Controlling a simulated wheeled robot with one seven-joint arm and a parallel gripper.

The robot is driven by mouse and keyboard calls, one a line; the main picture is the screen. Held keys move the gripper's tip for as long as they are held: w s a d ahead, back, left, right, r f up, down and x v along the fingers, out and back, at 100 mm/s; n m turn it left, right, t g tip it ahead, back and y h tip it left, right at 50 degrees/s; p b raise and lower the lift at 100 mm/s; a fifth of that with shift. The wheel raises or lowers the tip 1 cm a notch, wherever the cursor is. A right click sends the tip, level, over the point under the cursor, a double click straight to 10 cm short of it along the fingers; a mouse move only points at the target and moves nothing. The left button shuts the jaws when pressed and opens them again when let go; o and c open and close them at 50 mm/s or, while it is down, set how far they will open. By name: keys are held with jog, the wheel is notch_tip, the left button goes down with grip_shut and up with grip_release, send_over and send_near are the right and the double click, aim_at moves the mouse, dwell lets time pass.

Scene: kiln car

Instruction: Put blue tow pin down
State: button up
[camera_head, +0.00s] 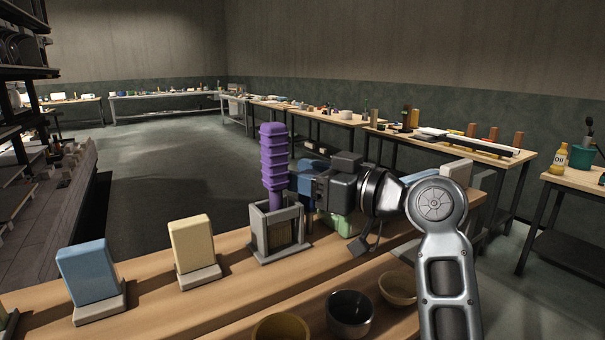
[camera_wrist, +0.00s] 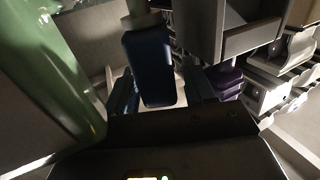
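My gripper (camera_head: 308,190) is over the wooden bench, just right of the purple ribbed piece. In the wrist view the blue tow pin (camera_wrist: 150,68) stands between my two fingers (camera_wrist: 160,90), with one finger close along each side. It looks gripped; a thin pale sliver shows by the right finger. Its thinner part runs up and away from the gripper. Whether the pin touches a surface cannot be told.
A purple ribbed piece (camera_head: 274,165) stands in a grey holder (camera_head: 277,247) left of my gripper. A green piece (camera_head: 341,224) is close by on the right. Cream (camera_head: 192,245) and blue (camera_head: 90,272) blocks stand on grey bases. Several bowls (camera_head: 350,312) sit in front.

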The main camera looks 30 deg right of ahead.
jog(key=shift+o, duration=0.4)
jog(key=shift+r, duration=0.1)
jog(key=shift+s, duration=0.15)
jog(key=b+v, duration=0.2)
jog(key=v, duration=0.9)
jog(key=shift+s+d, duration=0.2)
jog(key=shift+s, duration=0.1)
